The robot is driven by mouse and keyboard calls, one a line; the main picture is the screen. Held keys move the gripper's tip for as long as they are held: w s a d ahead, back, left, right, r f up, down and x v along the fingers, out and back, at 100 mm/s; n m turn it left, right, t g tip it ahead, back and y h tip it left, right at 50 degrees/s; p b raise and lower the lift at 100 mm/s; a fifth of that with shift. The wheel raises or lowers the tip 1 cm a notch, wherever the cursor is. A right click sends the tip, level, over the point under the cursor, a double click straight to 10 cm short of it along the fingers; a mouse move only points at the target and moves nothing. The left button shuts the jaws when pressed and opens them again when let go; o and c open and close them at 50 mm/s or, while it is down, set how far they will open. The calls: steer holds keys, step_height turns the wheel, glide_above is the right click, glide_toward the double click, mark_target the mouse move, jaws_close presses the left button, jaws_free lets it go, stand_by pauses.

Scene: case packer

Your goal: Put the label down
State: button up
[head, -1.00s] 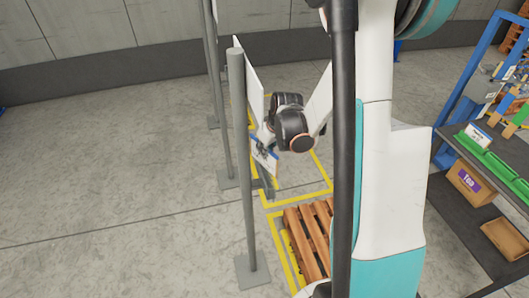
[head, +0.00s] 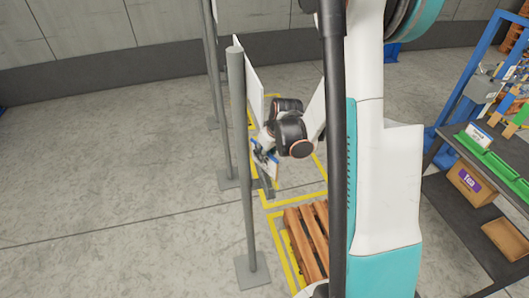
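A small white label with blue on it (head: 268,165) shows at the end of my arm, close to the white board (head: 254,86) on the grey posts. My gripper (head: 263,154) is small and dark here and overlaps the label. I cannot tell whether its fingers are closed on the label or only beside it. I also cannot tell whether the label touches the board, which I see almost edge-on. Another white and blue card (head: 479,134) stands by the green tray on the bench at the right.
Grey posts (head: 246,190) with flat feet stand left of my arm. A wooden pallet (head: 310,232) lies inside yellow floor lines below it. At the right is a blue-framed bench with green trays (head: 493,158) and cardboard boxes (head: 468,187) underneath. The floor at left is clear.

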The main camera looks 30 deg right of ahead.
steer(key=p+v, duration=0.1)
steer(key=v, duration=1.1)
steer(key=shift+p, duration=0.35)
steer(key=shift+r, duration=0.1)
